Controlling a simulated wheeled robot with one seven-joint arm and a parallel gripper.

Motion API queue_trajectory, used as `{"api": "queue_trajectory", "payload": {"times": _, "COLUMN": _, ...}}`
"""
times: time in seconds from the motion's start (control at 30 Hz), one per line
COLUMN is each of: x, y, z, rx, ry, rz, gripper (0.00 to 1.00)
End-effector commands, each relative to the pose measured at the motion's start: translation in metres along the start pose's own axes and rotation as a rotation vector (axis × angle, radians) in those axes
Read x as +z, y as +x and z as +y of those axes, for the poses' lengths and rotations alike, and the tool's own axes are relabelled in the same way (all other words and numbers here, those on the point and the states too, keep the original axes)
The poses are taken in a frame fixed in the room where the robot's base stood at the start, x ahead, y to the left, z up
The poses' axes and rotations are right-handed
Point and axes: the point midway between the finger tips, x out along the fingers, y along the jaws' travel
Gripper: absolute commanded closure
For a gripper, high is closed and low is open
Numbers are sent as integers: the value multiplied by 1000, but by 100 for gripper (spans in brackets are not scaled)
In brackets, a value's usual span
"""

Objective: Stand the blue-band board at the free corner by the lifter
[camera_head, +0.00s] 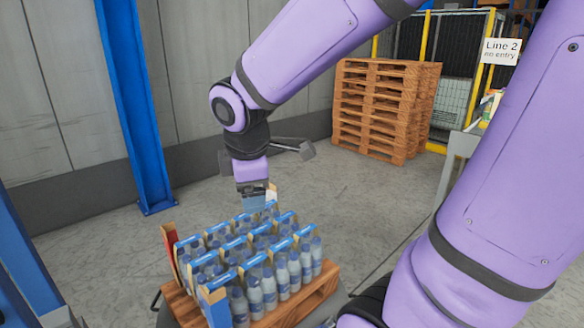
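A pallet (292,317) carries packs of clear bottles (268,290) with blue top strips. A board with a blue face (217,307) stands upright at the load's near-left corner. A red-and-tan board (169,246) stands at the left corner. A pale board (272,194) shows at the far corner, partly behind my gripper. The right corner shows no board. My gripper (254,203) points down above the far part of the load. A light-blue patch shows at its fingertips; I cannot tell whether it is held or part of the gripper.
A blue post (135,100) stands at the left by the grey wall. Stacked wooden pallets (378,108) stand behind, near a fence with a "Line 2 no entry" sign (500,51). Open concrete floor (365,205) lies right of the load. No lifter is clearly identifiable.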

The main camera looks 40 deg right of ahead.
Motion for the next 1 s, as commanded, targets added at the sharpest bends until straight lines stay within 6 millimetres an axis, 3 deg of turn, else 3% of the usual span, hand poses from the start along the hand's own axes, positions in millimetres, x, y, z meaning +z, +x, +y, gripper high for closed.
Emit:
{"api": "queue_trajectory", "payload": {"times": 0.2, "x": 28, "y": -53, "z": -28, "rx": 31, "ry": 535, "rz": 106, "gripper": 21}}
{"api": "queue_trajectory", "payload": {"times": 0.4, "x": 47, "y": -84, "z": -54, "rx": -8, "ry": 933, "rz": 214, "gripper": 21}}
{"api": "queue_trajectory", "payload": {"times": 0.5, "x": 53, "y": -91, "z": -62, "rx": -33, "ry": 1053, "rz": 247, "gripper": 21}}
{"api": "queue_trajectory", "payload": {"times": 0.67, "x": 57, "y": -96, "z": -68, "rx": -53, "ry": 1136, "rz": 269, "gripper": 21}}
{"api": "queue_trajectory", "payload": {"times": 1.0, "x": 57, "y": -96, "z": -68, "rx": -54, "ry": 1140, "rz": 269, "gripper": 21}}
